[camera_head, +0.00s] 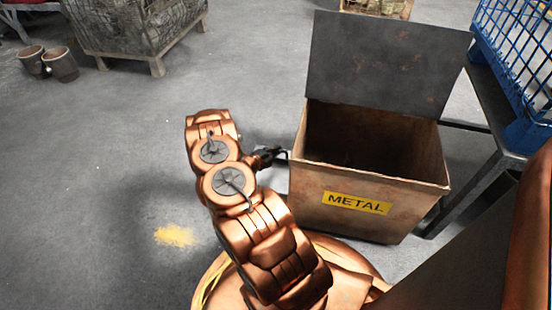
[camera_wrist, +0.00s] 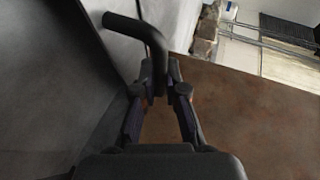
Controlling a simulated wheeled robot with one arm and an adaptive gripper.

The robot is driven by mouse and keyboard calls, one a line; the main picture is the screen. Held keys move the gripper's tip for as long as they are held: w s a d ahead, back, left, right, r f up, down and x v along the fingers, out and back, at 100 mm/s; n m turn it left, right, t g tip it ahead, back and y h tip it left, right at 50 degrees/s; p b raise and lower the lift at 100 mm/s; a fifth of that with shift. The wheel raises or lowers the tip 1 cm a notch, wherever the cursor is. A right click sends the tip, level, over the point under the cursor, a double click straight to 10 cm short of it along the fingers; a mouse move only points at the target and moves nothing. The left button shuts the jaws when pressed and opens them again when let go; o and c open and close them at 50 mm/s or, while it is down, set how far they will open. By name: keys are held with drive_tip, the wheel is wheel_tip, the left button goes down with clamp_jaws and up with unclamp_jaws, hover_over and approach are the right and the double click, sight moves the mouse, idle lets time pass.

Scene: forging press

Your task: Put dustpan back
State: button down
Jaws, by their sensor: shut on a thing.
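No dustpan can be made out in either view. My gripper (camera_head: 272,155) is at the left side of a rusty metal bin (camera_head: 320,184), close to its upper edge. In the wrist view my gripper (camera_wrist: 160,84) is shut on a dark bent handle (camera_wrist: 138,27). I cannot tell what this handle belongs to. The bin's dark grey lid (camera_head: 385,62) stands open and tilted back. A yellow label (camera_head: 357,203) on its front reads METAL. The inside of the bin is dark, and its contents cannot be seen.
A blue wire crate (camera_head: 510,60) on a dark table (camera_head: 497,107) stands right of the bin. A large container (camera_head: 135,28) and two buckets (camera_head: 62,64) stand at the back left. The grey floor (camera_head: 95,170) on the left is free, apart from yellow powder (camera_head: 175,236).

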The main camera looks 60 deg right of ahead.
wheel_tip(320, 180, down, 3)
drive_tip(key=shift+r+b, duration=0.15)
drive_tip(key=shift+b, duration=0.6)
drive_tip(key=shift+s+f+b, duration=0.15)
drive_tip(key=shift+f+b, duration=0.3)
drive_tip(key=shift+b, duration=0.1)
drive_tip(key=shift+r, duration=0.1)
drive_tip(key=c, duration=1.2)
unclamp_jaws()
